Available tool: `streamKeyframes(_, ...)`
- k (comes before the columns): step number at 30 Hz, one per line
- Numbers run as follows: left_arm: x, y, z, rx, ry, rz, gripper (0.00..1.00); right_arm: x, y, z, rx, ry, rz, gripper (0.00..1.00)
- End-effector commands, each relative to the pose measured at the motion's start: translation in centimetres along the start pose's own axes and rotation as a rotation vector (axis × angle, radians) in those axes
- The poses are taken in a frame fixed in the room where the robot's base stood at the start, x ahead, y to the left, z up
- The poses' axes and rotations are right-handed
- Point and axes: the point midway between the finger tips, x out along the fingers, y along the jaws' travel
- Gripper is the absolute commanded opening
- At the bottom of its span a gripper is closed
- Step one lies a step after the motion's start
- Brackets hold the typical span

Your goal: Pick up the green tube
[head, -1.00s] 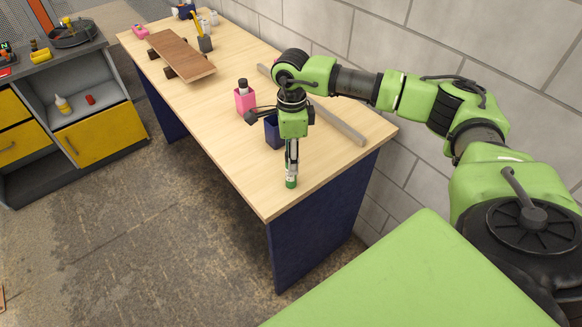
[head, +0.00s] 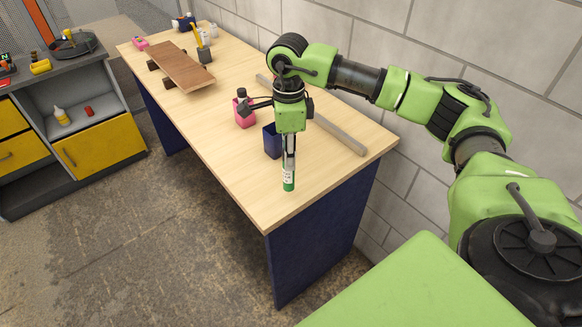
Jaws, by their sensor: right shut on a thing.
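The green tube (head: 288,184) has a pale label on its side and hangs upright below my right gripper (head: 289,164). My right gripper is shut on the upper part of the tube, and the fingers hide its top. The tube is over the near end of the wooden table (head: 275,212). I cannot tell for sure how far its lower end is above the table top. My left gripper is not in view.
A dark blue holder (head: 272,142) and a pink holder (head: 245,115) stand behind the gripper. A grey bar (head: 340,135) lies along the wall side. The front right table corner is clear.

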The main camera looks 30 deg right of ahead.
Motion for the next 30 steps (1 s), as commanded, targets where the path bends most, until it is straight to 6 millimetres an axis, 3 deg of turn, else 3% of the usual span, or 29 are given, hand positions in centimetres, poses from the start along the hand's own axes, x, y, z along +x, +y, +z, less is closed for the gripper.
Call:
streamKeyframes(6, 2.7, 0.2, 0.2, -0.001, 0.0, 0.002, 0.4, -4.8, 3.7, 3.0, -0.012, -0.004, -0.006, 0.0)
streamKeyframes(15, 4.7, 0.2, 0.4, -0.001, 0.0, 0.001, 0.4, -7.7, 8.9, 6.8, -0.009, -0.001, -0.004, 0.0)
streamKeyframes(21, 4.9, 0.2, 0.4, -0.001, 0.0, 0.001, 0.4, -8.6, 10.2, 7.8, -0.004, 0.0, -0.002, 0.0)
streamKeyframes(30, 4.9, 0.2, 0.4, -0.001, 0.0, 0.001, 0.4, -8.8, 10.4, 7.9, -0.002, 0.001, 0.0, 0.0)
